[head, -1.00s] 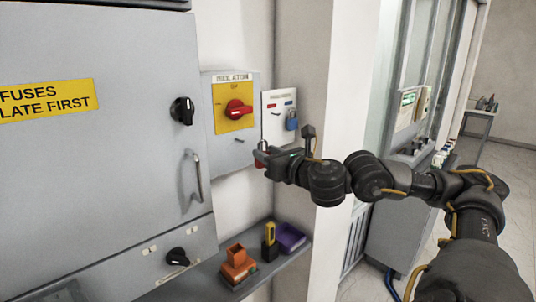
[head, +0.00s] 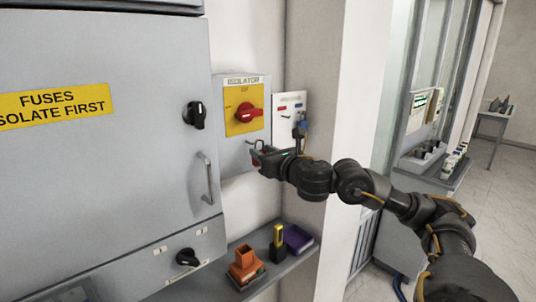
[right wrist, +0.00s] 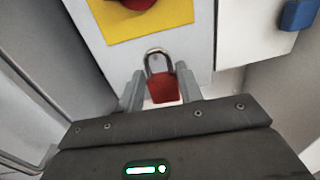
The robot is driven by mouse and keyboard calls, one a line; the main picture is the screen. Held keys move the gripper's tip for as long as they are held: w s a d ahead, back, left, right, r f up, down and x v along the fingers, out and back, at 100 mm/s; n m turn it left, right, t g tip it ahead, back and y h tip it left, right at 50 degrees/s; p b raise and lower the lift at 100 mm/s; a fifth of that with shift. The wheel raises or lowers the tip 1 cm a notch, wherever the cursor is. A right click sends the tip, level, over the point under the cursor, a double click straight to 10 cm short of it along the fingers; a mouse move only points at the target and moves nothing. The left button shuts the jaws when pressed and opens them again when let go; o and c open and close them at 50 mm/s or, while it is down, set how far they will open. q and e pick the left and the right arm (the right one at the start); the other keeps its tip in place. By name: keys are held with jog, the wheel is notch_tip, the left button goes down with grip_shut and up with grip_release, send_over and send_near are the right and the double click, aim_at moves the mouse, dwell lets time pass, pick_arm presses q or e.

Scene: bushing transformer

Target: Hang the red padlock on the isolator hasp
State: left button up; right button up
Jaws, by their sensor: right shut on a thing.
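The isolator (head: 243,120) is a grey wall box with a yellow plate and a red rotary knob (head: 249,113). Its hasp (head: 250,142) is a small dark piece low on the front, below the yellow plate. My right gripper (head: 258,155) is in front of this lower part, shut on the red padlock. In the right wrist view the padlock's red body (right wrist: 166,88) sits between the fingers, shackle upward against the grey box face. I cannot tell whether the shackle touches or encircles the hasp. My left gripper is not in view.
A white board (head: 289,108) with a blue padlock (head: 301,127) hangs right of the isolator, partly behind my right gripper. A shelf (head: 215,284) below holds an orange item (head: 245,264), a black-and-yellow tool (head: 277,243) and a purple box (head: 298,238). A grey cabinet (head: 100,160) stands left.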

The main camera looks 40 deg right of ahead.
jog(key=shift+w, duration=1.35)
jog(key=shift+w+f+b, duration=0.6)
jog(key=shift+w+b, duration=0.15)
jog(key=shift+b, duration=0.1)
jog(key=o, duration=1.2)
jog(key=s, duration=0.3)
jog(key=s+a+b, duration=0.1)
jog(key=s, duration=0.6)
jog(key=shift+s+a, duration=0.15)
jog(key=shift+s, duration=0.2)
